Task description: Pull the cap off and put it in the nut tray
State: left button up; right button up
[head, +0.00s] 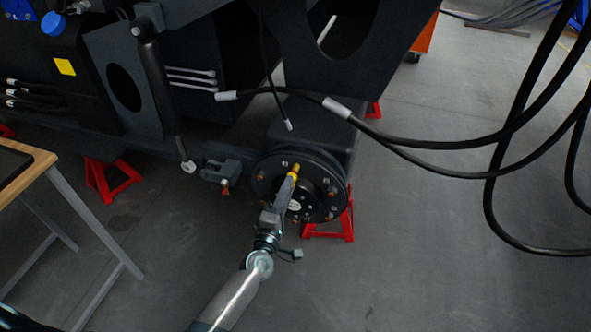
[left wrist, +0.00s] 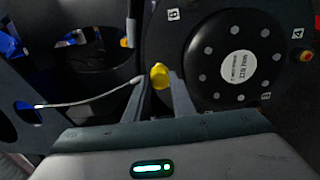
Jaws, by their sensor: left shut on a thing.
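A yellow cap (left wrist: 159,75) sits between the fingertips of my left gripper (left wrist: 160,88), which is shut on it. In the head view my left gripper (head: 291,180) reaches up to the round black hub (head: 322,190), and the cap (head: 295,168) shows at its tips. The cap is in front of the hub face near its rim; I cannot tell whether it is still seated on a stud. The hub in the left wrist view (left wrist: 205,45) has a white round label and numbered marks. I cannot identify the nut tray. My right gripper is not in view.
A wooden-topped table (head: 30,172) with a black item (head: 12,163) on it stands at the left. Red stands (head: 335,226) support the dark chassis (head: 235,60). Black hoses (head: 440,143) hang at the right. The grey floor at lower right is clear.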

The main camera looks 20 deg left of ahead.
pick_arm(q)
jog(key=shift+s, duration=0.4)
